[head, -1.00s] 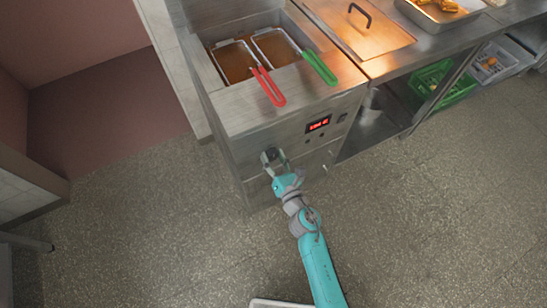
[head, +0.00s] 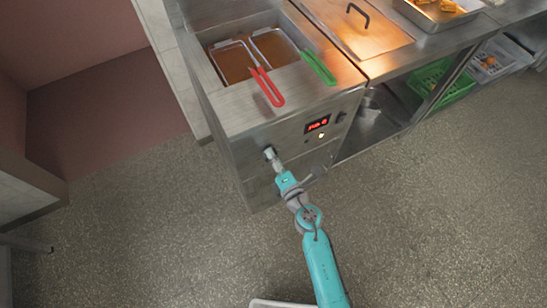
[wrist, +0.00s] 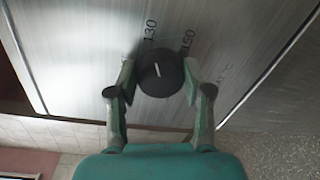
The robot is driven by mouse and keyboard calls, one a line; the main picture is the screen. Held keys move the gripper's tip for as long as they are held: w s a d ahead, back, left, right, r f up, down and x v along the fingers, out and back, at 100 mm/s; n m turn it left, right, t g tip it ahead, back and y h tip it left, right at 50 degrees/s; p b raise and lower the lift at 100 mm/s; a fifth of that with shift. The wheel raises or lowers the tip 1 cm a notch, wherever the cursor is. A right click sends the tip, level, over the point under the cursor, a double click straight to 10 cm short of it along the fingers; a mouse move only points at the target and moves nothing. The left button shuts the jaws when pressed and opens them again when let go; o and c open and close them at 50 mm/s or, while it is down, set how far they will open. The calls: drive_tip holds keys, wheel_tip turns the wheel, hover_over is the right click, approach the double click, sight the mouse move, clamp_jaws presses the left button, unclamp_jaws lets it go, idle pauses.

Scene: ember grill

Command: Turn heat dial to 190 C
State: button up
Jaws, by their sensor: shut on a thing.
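The heat dial (wrist: 167,82) is a round black knob with a white pointer line, on the steel front of the fryer (head: 240,165). The wrist view shows the pointer aimed roughly upward, near the printed 130 and 150. Another label at the right is too blurred to read. My gripper (wrist: 160,70) has a finger on each side of the dial and is shut on it. In the head view my gripper (head: 271,157) reaches the fryer front and mostly covers the dial. The red display (head: 317,124) is lit, but its digits are too small to read.
Two oil baskets with a red handle (head: 267,87) and a green handle (head: 319,68) sit in the fryer top. A small light (head: 321,135) glows below the display. A steel counter with a green crate (head: 445,82) below stands at the right. The floor in front is clear.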

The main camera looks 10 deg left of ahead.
drive_tip(key=shift+s+a+f+m+y, duration=0.15)
drive_tip(key=shift+m+y, duration=0.15)
drive_tip(key=shift+m, duration=5.5)
drive_tip(key=shift+f+m+y, duration=0.1)
drive_tip(key=shift+m+y, duration=0.2)
drive_tip(key=shift+m, duration=5.5)
drive_tip(key=shift+s+a+f+m+y, duration=0.15)
drive_tip(key=shift+m+y, duration=0.15)
drive_tip(key=shift+m, duration=5.5)
drive_tip(key=shift+w, duration=0.1)
drive_tip(key=o, duration=1.2)
drive_tip(key=shift+c, duration=0.2)
